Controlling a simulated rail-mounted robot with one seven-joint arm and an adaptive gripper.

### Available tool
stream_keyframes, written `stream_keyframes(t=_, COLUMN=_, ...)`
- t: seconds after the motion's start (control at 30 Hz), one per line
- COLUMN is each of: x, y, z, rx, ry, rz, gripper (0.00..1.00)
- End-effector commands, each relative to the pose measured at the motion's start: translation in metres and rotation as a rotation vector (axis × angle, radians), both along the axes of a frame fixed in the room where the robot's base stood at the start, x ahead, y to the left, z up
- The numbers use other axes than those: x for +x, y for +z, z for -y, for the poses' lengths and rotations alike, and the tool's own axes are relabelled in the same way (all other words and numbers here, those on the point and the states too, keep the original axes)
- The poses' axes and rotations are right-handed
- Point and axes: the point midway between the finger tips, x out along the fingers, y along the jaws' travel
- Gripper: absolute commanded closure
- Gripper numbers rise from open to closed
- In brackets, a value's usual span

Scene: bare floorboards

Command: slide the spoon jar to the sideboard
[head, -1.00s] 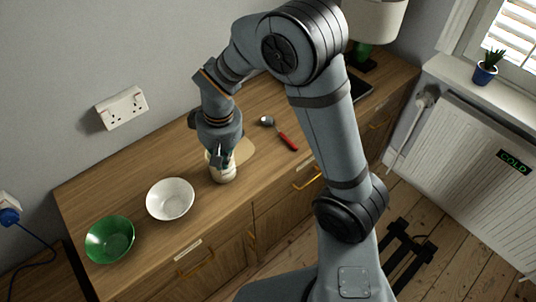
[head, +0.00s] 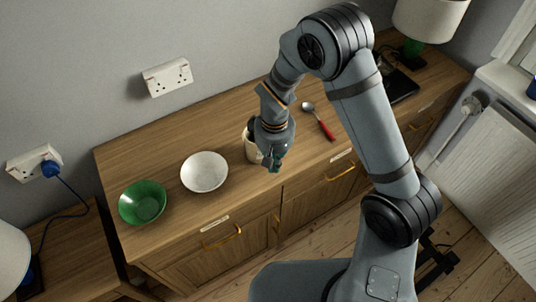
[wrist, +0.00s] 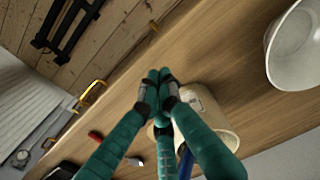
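The cream jar (head: 249,148) stands upright on a long wooden unit (head: 130,165) that looks like a sideboard, right of the white bowl. In the head view my gripper (head: 272,166) partly covers it, on its front right side. The wrist view shows the jar (wrist: 218,128) close beside my teal fingers (wrist: 159,78), partly hidden behind one. The fingertips are together with nothing visible between them. I cannot tell whether a finger touches the jar. A blue strip beside the jar is too covered to identify.
A white bowl (head: 204,172) and a green bowl (head: 143,202) stand left of the jar. A red-handled spoon (head: 319,121) lies to its right. A lamp (head: 428,20) stands at the far right end. A lower wooden unit (head: 75,250) with another lamp (head: 12,260) is at left.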

Motion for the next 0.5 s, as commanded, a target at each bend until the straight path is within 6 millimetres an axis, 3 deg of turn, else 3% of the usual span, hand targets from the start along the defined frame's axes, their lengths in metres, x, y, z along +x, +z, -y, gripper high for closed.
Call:
stream_keyframes(t=0.2, x=0.022, y=0.004, z=-0.013, rx=0.001, ry=0.000, rz=0.003, gripper=1.00)
stream_keyframes(t=0.5, x=0.027, y=0.003, z=-0.016, rx=0.001, ry=0.002, rz=0.003, gripper=1.00)
